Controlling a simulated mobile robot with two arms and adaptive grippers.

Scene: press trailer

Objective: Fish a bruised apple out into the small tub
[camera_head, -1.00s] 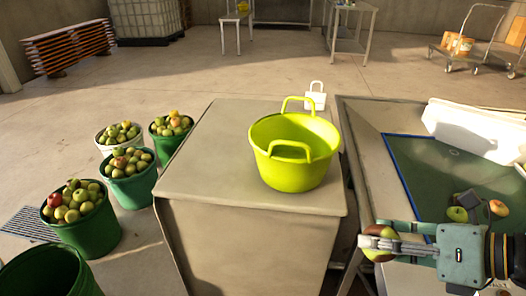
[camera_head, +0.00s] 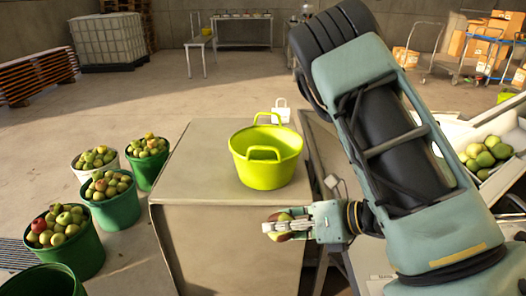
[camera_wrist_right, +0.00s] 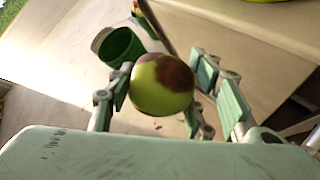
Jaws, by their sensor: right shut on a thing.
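My right gripper (camera_head: 287,226) is shut on a bruised apple (camera_wrist_right: 162,85), green with a large brown patch, in the right wrist view. In the head view the apple (camera_head: 286,217) shows partly between the fingers. The gripper is in front of the grey block's front face, below and slightly right of the yellow-green tub (camera_head: 265,172). The tub has two looped handles and stands on the block's top near its right edge. The apple is apart from the tub. The inside bottom of the tub is hidden. My left gripper is not in view.
The grey block (camera_head: 200,160) has free top surface left of the tub. Several green buckets of apples (camera_head: 112,203) and a white one (camera_head: 95,166) stand on the floor at left. More apples (camera_head: 484,152) lie in a white trough at right. My right arm covers much of the right side.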

